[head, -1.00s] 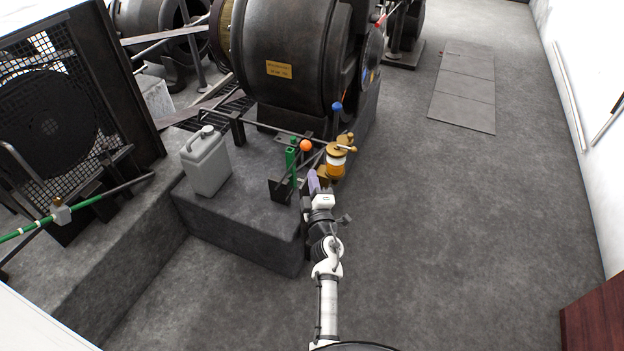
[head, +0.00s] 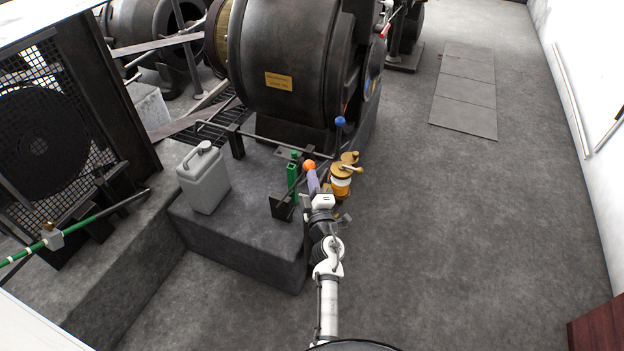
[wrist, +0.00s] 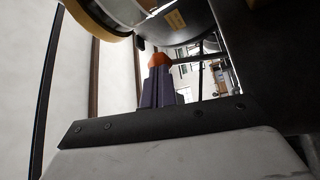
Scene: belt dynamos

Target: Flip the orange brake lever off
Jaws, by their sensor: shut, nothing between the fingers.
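The orange brake lever shows as an orange ball knob (head: 309,165) at the front right of the stone plinth, beside a green bracket (head: 292,178). Most of its rod is hidden behind my gripper. My gripper (head: 311,178) has purple fingers, is shut and holds nothing. Its fingertips are right at the knob and seem to touch it. In the wrist view the orange knob (wrist: 159,59) sits just beyond the tips of the closed fingers (wrist: 157,84).
A brass and amber oiler (head: 342,178) stands close on the right of my gripper. A blue-knobbed lever (head: 340,121) is behind it, by the big dynamo (head: 285,60). A grey jerrycan (head: 204,178) stands on the plinth at left.

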